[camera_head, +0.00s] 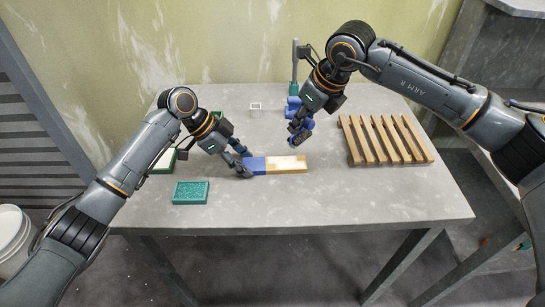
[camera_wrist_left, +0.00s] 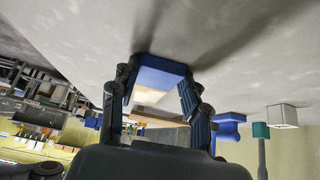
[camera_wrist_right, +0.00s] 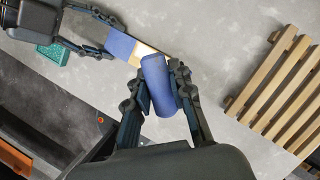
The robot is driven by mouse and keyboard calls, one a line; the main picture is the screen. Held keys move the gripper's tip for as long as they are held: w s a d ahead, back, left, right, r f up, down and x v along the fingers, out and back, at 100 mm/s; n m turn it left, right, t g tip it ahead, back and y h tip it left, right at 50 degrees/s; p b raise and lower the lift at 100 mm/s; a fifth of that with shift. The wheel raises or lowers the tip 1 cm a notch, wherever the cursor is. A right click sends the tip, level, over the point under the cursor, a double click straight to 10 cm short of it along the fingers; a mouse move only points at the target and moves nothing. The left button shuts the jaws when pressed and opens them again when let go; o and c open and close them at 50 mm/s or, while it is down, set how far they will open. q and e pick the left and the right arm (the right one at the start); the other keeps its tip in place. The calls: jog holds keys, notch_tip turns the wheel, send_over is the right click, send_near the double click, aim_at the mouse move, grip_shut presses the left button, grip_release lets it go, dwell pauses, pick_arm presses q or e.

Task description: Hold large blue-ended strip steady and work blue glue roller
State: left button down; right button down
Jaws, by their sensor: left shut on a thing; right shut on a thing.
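The large strip (camera_head: 287,164) lies flat on the table, with a blue left end and a pale wood-coloured right part. My left gripper (camera_head: 245,165) is shut on its blue end. In the left wrist view the blue end (camera_wrist_left: 160,77) sits between both fingers. My right gripper (camera_head: 299,136) is shut on the blue glue roller. In the right wrist view the roller (camera_wrist_right: 158,85) is a blue cylinder between the fingers, overlapping the strip's pale part (camera_wrist_right: 142,52). In the head view the roller is mostly hidden by the gripper, which appears raised above and behind the strip.
A wooden slatted pallet (camera_head: 385,140) lies to the right. The front right table is clear.

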pick_arm(q)
jog(key=shift+s+f, duration=0.1)
jog(key=shift+f, duration=0.05)
jog(key=c, duration=0.6)
grip_release()
jog(key=shift+a+r, duration=0.2)
jog(key=shift+r, duration=0.15)
jog(key=v, duration=1.1)
jog(key=shift+a, duration=0.1)
